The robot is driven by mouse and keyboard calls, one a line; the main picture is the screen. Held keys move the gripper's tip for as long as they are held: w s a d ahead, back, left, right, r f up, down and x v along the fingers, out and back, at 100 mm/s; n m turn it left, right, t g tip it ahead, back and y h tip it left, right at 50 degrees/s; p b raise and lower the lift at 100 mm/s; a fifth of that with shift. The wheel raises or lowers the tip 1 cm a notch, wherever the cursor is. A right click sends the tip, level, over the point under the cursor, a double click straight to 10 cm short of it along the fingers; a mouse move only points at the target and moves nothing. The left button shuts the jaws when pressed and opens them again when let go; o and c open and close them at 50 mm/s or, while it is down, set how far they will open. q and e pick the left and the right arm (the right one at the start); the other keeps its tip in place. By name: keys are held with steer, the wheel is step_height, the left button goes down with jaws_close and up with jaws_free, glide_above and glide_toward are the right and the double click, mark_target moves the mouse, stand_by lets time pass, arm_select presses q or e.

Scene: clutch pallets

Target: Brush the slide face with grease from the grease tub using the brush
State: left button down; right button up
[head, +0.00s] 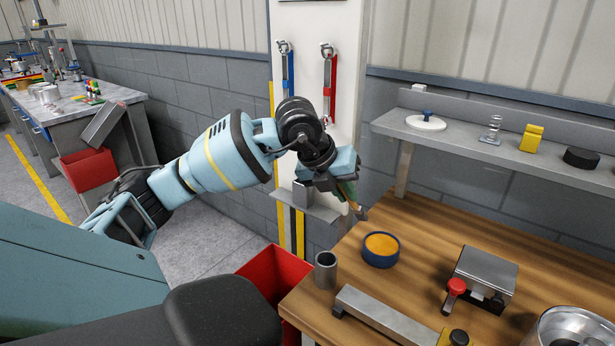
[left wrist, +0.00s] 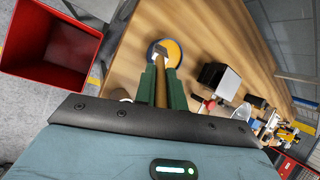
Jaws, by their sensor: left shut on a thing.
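My left gripper (head: 346,188) is shut on the brush (head: 360,212) and holds it above the back left part of the wooden bench. In the left wrist view the brush handle (left wrist: 161,88) lies between the green fingers (left wrist: 162,80), its head pointing away from the gripper. The grease tub (head: 381,249), blue with orange-yellow grease, stands on the bench, right of and below the brush in the head view. The brush head overlaps the tub (left wrist: 178,50) in the left wrist view; contact cannot be told. A grey metal block (head: 487,270) sits farther right; I cannot tell whether it bears the slide face.
A grey cup (head: 326,270) and a long metal bar (head: 387,316) are near the bench's front left. A red-knobbed piece (head: 455,290) stands by the block. A red bin (head: 273,280) is beside the bench. A shelf (head: 480,145) with small parts runs behind.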

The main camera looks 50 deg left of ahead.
arm_select(q)
steer(key=shift+m, duration=0.4)
steer(key=d, duration=0.1)
steer(key=w+d+r, duration=0.1)
steer(key=d, duration=0.1)
steer(key=w+d+r, duration=0.1)
steer(key=shift+d, duration=0.3)
arm_select(e)
steer(key=shift+w+d+r, duration=0.3)
steer(key=shift+w, duration=0.05)
arm_select(q)
steer(key=shift+f, duration=0.15)
